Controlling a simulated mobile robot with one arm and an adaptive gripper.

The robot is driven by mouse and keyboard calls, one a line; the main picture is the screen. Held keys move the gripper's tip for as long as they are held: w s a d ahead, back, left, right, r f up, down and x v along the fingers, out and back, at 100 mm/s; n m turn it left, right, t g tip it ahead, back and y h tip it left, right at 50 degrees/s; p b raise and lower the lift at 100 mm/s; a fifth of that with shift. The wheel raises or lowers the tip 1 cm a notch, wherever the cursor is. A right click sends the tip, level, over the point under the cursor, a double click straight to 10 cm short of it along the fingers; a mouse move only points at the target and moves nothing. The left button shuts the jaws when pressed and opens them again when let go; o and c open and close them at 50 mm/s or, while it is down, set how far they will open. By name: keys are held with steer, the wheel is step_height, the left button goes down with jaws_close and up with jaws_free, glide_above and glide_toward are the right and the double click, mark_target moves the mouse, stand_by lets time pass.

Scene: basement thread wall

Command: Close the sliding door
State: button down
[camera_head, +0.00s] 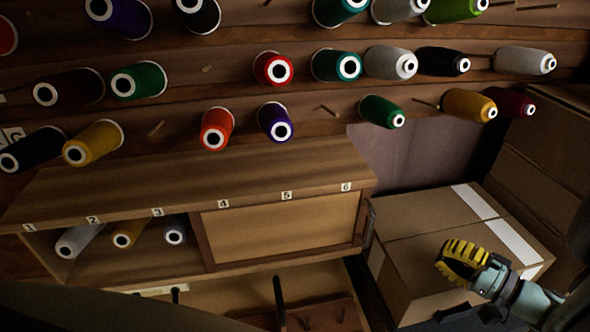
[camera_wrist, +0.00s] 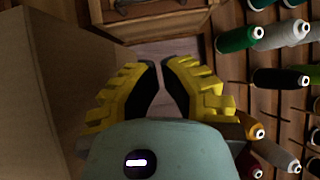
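The sliding door (camera_head: 283,230) is a light panel in a darker wooden frame. It covers the right part of the low wooden cabinet, below labels 4 to 6. The left part, below labels 1 to 3, is uncovered. My gripper (camera_head: 440,262) has yellow ridged fingers with dark pads. It is to the right of the door, in front of cardboard boxes, and apart from the door. In the wrist view its fingertips (camera_wrist: 160,62) lean close together with nothing seen between them; whether they touch is unclear. A wooden front with a handle (camera_wrist: 150,24) shows beyond them.
Several spools lie in the uncovered compartment, including a yellow one (camera_head: 127,233). Thread spools on pegs fill the wall above the cabinet (camera_head: 190,185). Cardboard boxes (camera_head: 425,255) stand close on the right. A dark upright bar (camera_head: 279,300) is below the door.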

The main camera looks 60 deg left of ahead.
steer(key=shift+s+a+r, duration=0.1)
steer(key=shift+s+a, duration=0.05)
steer(key=shift+a, duration=0.5)
steer(key=p, duration=0.2)
glide_toward(360, 216)
steer(key=w, duration=0.1)
steer(key=w+a, duration=0.1)
steer(key=w, duration=0.1)
steer(key=shift+a, duration=0.1)
steer(key=shift+s+a+p, duration=1.05)
steer(key=shift+s+a, duration=0.4)
steer(key=shift+s, duration=0.3)
steer(key=shift+s, duration=0.1)
